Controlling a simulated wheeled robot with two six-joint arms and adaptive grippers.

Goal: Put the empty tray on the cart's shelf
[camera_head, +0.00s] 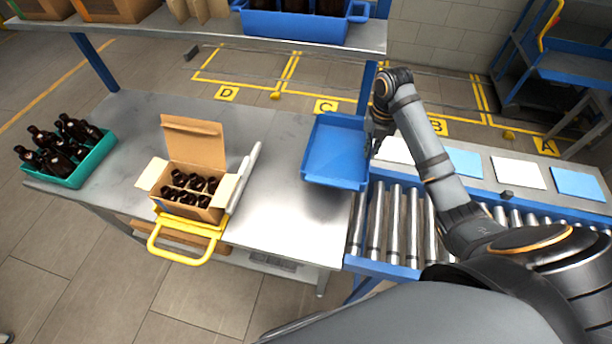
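The empty blue tray (336,150) is at the right end of the metal table, beside the roller conveyor. Its inside is bare. My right gripper (373,142) is at the tray's right rim and appears shut on it; the fingertips are small and partly hidden. I cannot tell for sure whether the tray touches the table. A blue cart (575,68) with flat shelves and a yellow handle stands at the far upper right, partly cut off by the frame. My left gripper is not in view.
On the table (278,125) are an open carton (190,185) of amber bottles and a teal crate (75,172) of bottles. A raised shelf (230,37) holds a blue bottle crate (295,25). White and blue sheets (518,172) lie beyond the roller conveyor (385,222).

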